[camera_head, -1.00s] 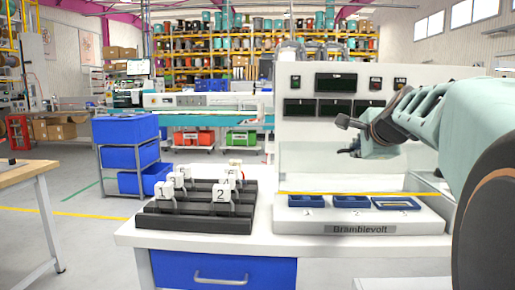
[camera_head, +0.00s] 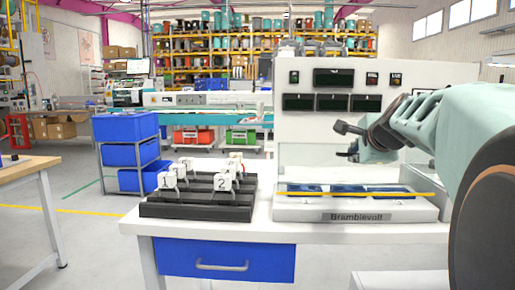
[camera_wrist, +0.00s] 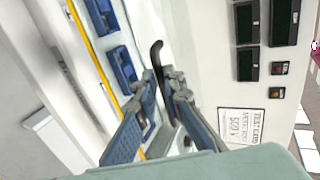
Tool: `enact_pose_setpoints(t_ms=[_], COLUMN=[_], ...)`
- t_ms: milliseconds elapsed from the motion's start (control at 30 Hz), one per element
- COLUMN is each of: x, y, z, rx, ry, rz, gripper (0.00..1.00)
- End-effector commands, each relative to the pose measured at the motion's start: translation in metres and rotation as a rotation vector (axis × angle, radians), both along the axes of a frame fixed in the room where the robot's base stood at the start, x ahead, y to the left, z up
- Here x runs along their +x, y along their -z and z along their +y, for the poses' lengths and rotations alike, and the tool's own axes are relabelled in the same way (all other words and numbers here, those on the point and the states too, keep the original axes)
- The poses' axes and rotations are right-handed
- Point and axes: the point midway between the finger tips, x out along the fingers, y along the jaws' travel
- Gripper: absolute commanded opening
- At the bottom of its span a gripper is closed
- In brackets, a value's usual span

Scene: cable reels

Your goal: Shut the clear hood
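The clear hood is see-through and hard to make out. Its yellow front edge (camera_head: 350,193) runs across the front of the Bramblevolt test unit (camera_head: 440,205), low over the blue trays (camera_head: 347,188). I cannot tell whether it rests on the base. The yellow edge (camera_wrist: 88,45) also shows in the wrist view, left of my gripper (camera_wrist: 160,75). My gripper (camera_head: 352,152) is in front of the unit's panel, above and behind the yellow edge. Its fingers are close together, with a black hooked piece (camera_wrist: 156,55) at their tips. I cannot tell whether they grip it.
A black rack (camera_head: 195,210) with numbered white tags stands left of the unit on the white bench (camera_head: 310,234). The unit's upright panel (camera_head: 425,85) with dark displays rises behind my gripper. Blue crates (camera_head: 125,127) stand on a cart at left.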

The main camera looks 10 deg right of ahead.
Motion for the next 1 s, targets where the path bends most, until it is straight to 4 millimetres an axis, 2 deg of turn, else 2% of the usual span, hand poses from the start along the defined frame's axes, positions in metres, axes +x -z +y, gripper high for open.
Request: enact_pose_setpoints(t_ms=[33, 133, 533, 667, 1000], x=[0.001, 0.001, 0.001, 0.001, 0.001], y=[0.008, 0.006, -0.004, -0.021, -0.077], z=[0.001, 0.001, 0.000, 0.000, 0.000], rx=[0.005, 0.003, 0.000, -0.002, 0.001], ry=[-0.004, -0.003, -0.001, 0.000, -0.001], rz=[0.012, 0.008, -0.002, -0.005, 0.001], gripper=[0.15, 0.26, 0.26, 0.26, 0.26])
